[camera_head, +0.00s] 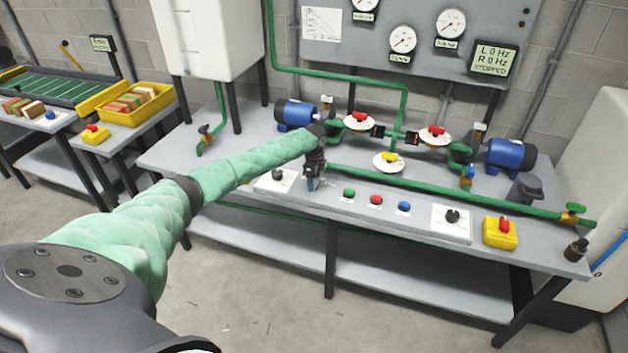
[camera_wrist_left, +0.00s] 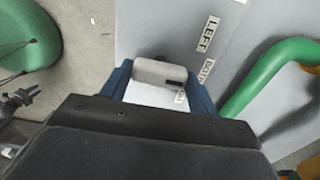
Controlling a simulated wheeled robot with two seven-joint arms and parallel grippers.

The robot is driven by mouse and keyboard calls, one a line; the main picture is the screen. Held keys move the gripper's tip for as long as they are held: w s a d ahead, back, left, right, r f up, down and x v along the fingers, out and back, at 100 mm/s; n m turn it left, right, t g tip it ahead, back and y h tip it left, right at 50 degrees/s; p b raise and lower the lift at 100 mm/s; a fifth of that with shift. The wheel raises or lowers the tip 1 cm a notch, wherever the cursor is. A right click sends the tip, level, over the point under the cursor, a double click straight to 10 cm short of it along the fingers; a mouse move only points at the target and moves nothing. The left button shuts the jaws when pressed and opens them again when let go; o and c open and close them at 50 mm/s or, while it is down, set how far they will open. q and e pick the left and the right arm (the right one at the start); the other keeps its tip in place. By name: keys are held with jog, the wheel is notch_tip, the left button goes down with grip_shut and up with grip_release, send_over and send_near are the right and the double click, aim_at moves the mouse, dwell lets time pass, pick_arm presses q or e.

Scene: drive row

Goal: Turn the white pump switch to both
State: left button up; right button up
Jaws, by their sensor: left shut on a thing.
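The white pump switch shows in the left wrist view as a pale grey-white knob (camera_wrist_left: 153,71) with a black mark at its right end. My left gripper (camera_wrist_left: 160,82) is shut on it, one blue finger at each side. The label LEFT (camera_wrist_left: 207,34) lies up and right of the knob. A second label (camera_wrist_left: 207,71) lies right of it, its word hard to read, and a third is partly hidden. In the head view my left gripper (camera_head: 312,182) reaches down to the bench front and covers the switch. My right gripper is not in view.
A dark knob on a white plate (camera_head: 278,175) stands just left of the gripper. Green, red and blue buttons (camera_head: 376,200) and another dark knob (camera_head: 452,216) lie to its right. Green pipes (camera_head: 440,187), valves and two blue pumps (camera_head: 510,155) stand behind.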

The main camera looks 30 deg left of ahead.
pick_arm(q)
jog(key=shift+r, duration=0.1)
jog(key=o, duration=1)
jog(key=shift+r, duration=0.15)
notch_tip(320, 180, up, 6)
jog(key=shift+f+b, duration=0.2)
jog(key=shift+b, duration=0.95)
jog(key=shift+r, duration=0.9)
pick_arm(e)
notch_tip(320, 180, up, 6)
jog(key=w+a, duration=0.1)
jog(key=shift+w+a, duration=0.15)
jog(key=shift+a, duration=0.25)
pick_arm(q)
jog(key=shift+f, duration=0.1)
